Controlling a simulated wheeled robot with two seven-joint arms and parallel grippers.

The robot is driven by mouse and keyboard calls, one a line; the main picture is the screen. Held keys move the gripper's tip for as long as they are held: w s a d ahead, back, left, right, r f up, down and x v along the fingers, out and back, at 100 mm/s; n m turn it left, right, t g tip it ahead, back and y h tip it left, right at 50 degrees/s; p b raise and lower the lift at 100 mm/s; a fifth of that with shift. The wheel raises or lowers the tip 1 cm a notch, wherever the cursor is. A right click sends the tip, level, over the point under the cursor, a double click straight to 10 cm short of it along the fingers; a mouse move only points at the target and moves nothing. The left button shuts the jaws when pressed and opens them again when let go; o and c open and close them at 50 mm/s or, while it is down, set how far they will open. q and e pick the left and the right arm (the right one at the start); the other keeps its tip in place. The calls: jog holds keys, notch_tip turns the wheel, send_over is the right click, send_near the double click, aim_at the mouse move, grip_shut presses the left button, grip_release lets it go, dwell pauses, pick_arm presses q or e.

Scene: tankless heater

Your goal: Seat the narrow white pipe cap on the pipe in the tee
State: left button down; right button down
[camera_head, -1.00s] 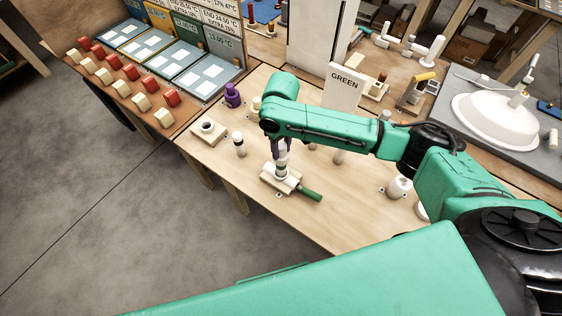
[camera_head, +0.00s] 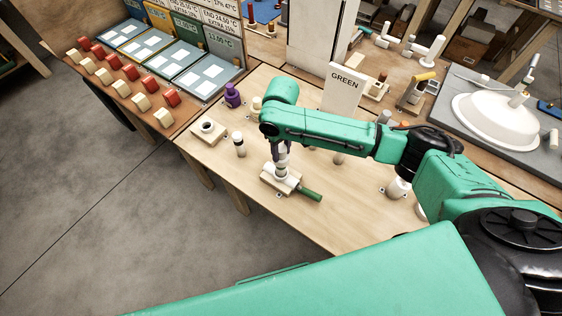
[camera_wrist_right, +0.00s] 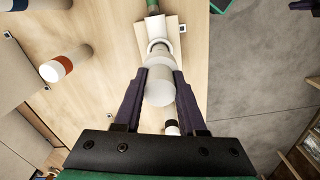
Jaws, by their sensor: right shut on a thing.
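My right gripper (camera_head: 281,149) points down over a pale block (camera_head: 270,178) on the wooden table. It is shut on the narrow white pipe cap (camera_head: 283,159), which also shows between the two dark fingers in the right wrist view (camera_wrist_right: 160,87). Directly below the cap is the white tee (camera_head: 282,171), with a green handle-like bar (camera_head: 311,194) at the block's right end. The cap lines up with the tee's upright pipe and appears to meet it. The cap hides the joint, so how deep it sits cannot be told. My left gripper is out of view.
A white-and-dark cylinder (camera_head: 239,146), a block with a round socket (camera_head: 208,131) and a purple fitting (camera_head: 233,95) stand to the left. A GREEN sign (camera_head: 343,88) stands behind. A white round fitting (camera_head: 398,187) is at right. The front table edge is close.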

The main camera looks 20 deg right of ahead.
aim_at(281, 149)
jog(key=shift+f, duration=0.7)
dwell(0.6)
jog(key=shift+c, duration=2)
grip_release()
notch_tip(281, 149, up, 14)
jog(key=b, duration=0.2)
jog(key=shift+r+b, duration=0.25)
jog(key=shift+b, duration=0.1)
jog(key=shift+s+f, duration=0.1)
